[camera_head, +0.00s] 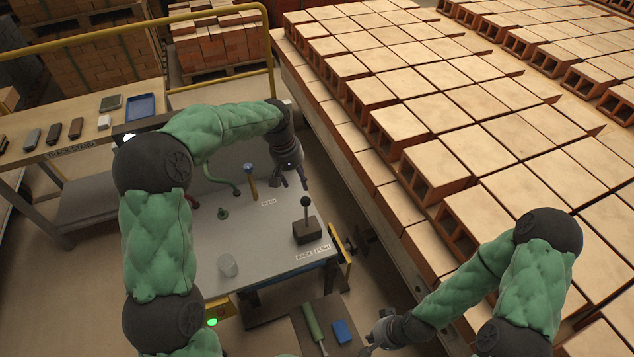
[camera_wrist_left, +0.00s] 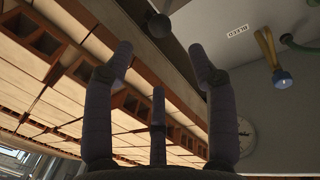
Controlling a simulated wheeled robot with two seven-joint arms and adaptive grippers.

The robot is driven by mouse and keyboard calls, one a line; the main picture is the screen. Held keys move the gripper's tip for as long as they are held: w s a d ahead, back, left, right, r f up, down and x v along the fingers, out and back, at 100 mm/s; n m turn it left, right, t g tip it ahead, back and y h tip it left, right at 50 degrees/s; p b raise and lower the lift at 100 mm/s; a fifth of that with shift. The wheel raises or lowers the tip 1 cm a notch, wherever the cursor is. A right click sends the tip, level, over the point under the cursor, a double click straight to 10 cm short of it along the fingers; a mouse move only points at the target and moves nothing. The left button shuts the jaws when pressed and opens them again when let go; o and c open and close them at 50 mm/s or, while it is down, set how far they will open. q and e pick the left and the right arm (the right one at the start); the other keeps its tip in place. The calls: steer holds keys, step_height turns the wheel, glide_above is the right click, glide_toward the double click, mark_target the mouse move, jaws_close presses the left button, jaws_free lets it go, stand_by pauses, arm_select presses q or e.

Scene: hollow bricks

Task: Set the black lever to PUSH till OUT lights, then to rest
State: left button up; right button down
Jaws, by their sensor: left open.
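The black lever (camera_head: 306,203) stands on a dark box near the front right of the grey bench, looking about upright. A label with BACK and PUSH (camera_head: 313,252) lies in front of it. A round dark knob (camera_wrist_left: 158,25), apparently the lever's, shows at the top of the left wrist view. My left gripper (camera_head: 292,181) is open and empty, above and behind the lever, apart from it. Its spread fingers also show in the left wrist view (camera_wrist_left: 159,52). My right gripper (camera_head: 378,344) is low at the bottom edge, partly cut off; its jaws are unclear. I cannot make out an OUT lamp.
Hollow bricks (camera_head: 470,160) fill the right side. A green-handled tool (camera_head: 314,325) and blue block (camera_head: 341,331) lie below.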

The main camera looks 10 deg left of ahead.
mark_target(304, 198)
arm_select(q)
steer(key=f, duration=0.3)
steer(key=d+f, duration=0.1)
steer(key=f, duration=0.3)
steer(key=d+f+b, duration=0.1)
steer(key=f, duration=0.2)
steer(key=shift+w+f, duration=0.2)
steer(key=shift+w, duration=0.2)
